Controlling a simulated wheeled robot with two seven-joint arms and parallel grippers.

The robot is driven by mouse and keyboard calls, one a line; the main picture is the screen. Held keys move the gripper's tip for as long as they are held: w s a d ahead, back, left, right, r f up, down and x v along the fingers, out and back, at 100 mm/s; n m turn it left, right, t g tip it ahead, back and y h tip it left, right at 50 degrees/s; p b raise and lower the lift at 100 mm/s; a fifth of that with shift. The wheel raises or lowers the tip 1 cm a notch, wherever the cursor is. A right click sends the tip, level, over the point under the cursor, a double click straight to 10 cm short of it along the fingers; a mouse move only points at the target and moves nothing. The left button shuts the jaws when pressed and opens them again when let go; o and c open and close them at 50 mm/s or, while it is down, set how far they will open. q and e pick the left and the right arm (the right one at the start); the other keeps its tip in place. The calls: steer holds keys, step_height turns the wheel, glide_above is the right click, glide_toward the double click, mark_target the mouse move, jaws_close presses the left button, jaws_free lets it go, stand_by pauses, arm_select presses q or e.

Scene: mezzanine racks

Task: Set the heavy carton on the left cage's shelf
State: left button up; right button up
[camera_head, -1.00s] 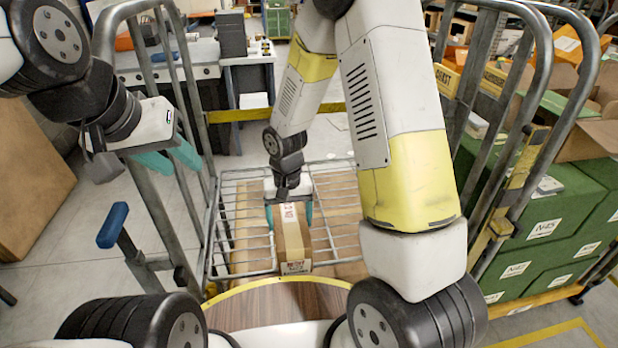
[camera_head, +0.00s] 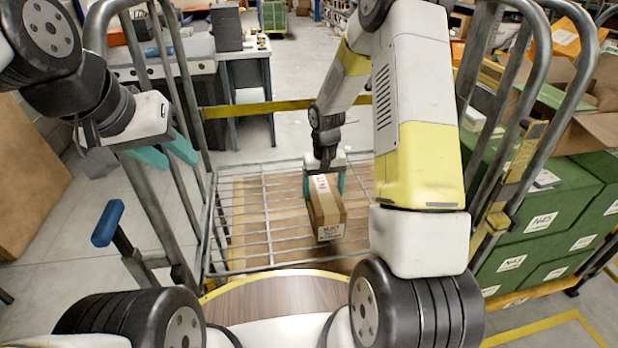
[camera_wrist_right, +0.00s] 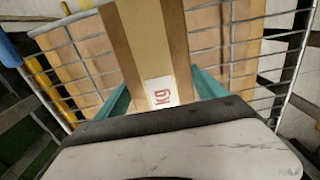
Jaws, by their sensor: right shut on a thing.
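The heavy carton (camera_head: 330,222) is a long brown box with a pale tape strip and printed labels. My right gripper (camera_head: 324,184) is shut on it, with teal fingers on either side. The carton also shows between the fingers in the right wrist view (camera_wrist_right: 150,40). In the head view it is over the wire shelf (camera_head: 268,232) of the cage; I cannot tell whether it touches the wires. My left gripper (camera_head: 168,157) is open and empty at the left, beside the cage's tubular side frame (camera_head: 150,205).
Green crates (camera_head: 535,215) stand at the right beyond the right side frame. A grey workbench (camera_head: 245,75) is behind the cage. A blue-tipped handle (camera_head: 108,223) sticks up at the left. Bare mesh lies left of the carton.

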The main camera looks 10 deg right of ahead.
steer(key=shift+w+d, duration=0.45)
steer(key=shift+d, duration=0.1)
steer(key=shift+f, duration=1.75)
steer(key=shift+f, duration=0.1)
steer(key=o, duration=2)
steer(key=shift+s+f, duration=0.1)
steer(key=shift+o, duration=0.2)
